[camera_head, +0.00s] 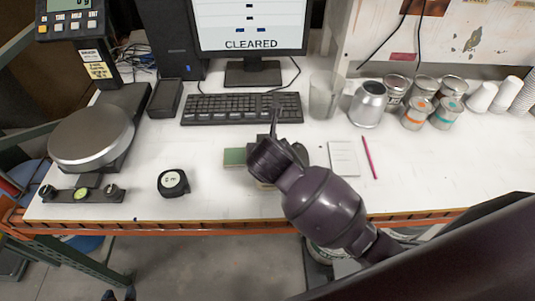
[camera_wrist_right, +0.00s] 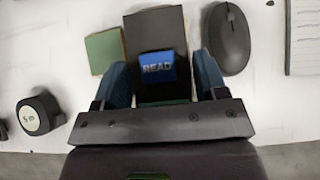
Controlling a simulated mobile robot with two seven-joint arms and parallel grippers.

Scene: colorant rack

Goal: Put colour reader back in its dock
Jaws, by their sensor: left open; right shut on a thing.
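The colour reader (camera_wrist_right: 157,66), with a blue screen reading "READ", sits between the fingers of my right gripper (camera_wrist_right: 163,82), which is shut on it. In the head view my right gripper (camera_head: 268,160) is low over the white table and mostly hides the reader. A dark flat block (camera_wrist_right: 155,28) shows just beyond the screen; I cannot tell whether it is part of the reader. A dark open-topped box (camera_head: 165,98) left of the keyboard may be the dock; I cannot tell for sure. My left gripper is not visible.
A green card (camera_head: 234,157) lies left of the gripper, a black mouse (camera_wrist_right: 229,38) right of it. A keyboard (camera_head: 240,108) is behind. A tape measure (camera_head: 173,183) and scale (camera_head: 92,135) stand left; a notepad (camera_head: 344,158), pencil (camera_head: 370,158) and several cans are right.

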